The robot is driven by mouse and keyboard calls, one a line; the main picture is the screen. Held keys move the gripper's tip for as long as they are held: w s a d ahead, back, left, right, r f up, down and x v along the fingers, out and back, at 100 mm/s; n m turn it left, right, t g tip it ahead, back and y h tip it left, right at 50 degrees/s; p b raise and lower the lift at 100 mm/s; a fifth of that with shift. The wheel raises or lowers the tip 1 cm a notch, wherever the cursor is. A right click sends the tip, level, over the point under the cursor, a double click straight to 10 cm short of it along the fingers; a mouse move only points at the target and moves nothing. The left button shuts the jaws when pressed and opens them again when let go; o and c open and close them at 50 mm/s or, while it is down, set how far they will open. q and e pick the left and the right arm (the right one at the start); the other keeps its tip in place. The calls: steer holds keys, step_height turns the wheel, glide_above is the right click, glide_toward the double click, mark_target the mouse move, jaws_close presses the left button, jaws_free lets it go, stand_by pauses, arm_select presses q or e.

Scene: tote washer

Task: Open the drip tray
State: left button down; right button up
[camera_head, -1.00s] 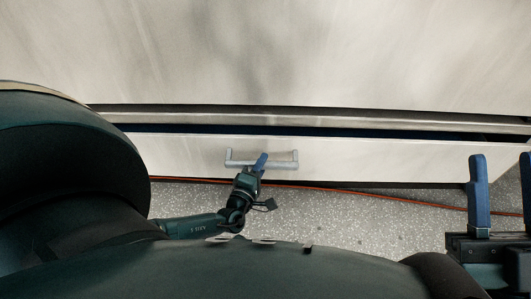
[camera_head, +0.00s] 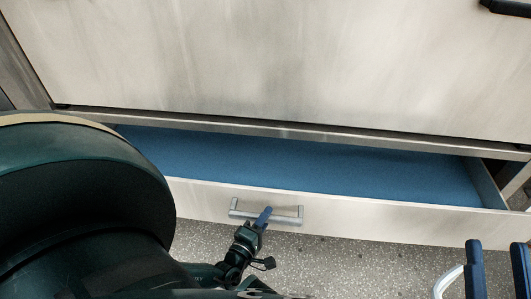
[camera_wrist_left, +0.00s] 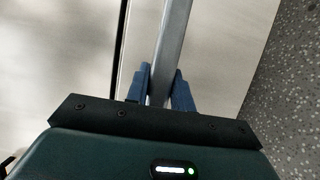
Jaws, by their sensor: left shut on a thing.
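The drip tray (camera_head: 370,212) is a wide, pale drawer low in the washer, with a blue interior (camera_head: 300,165). It stands pulled out, with a broad strip of the inside showing. Its grey bar handle (camera_head: 285,220) is on the front face. My left gripper (camera_head: 263,217) is at the handle, with its blue fingers closed on the bar. In the left wrist view the grey bar (camera_wrist_left: 172,45) runs between the two blue fingers (camera_wrist_left: 160,88). My right gripper (camera_head: 497,270) is at the lower right, its two blue fingers apart with nothing between them, away from the tray.
The pale washer body (camera_head: 270,65) rises above and behind the tray. A dark handle (camera_head: 508,6) shows at the top right. A white curved thing (camera_head: 447,281) is beside my right gripper.

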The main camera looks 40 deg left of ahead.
arm_select(q)
steer(key=shift+s+d, duration=0.3)
steer(key=shift+s, duration=0.15)
arm_select(e)
steer(key=shift+s+d, duration=0.3)
steer(key=shift+s, duration=0.1)
steer(key=shift+f, duration=0.1)
arm_select(q)
steer(key=c, duration=1.2)
jaws_free()
steer(key=shift+a, duration=0.1)
arm_select(e)
steer(key=shift+s, duration=0.15)
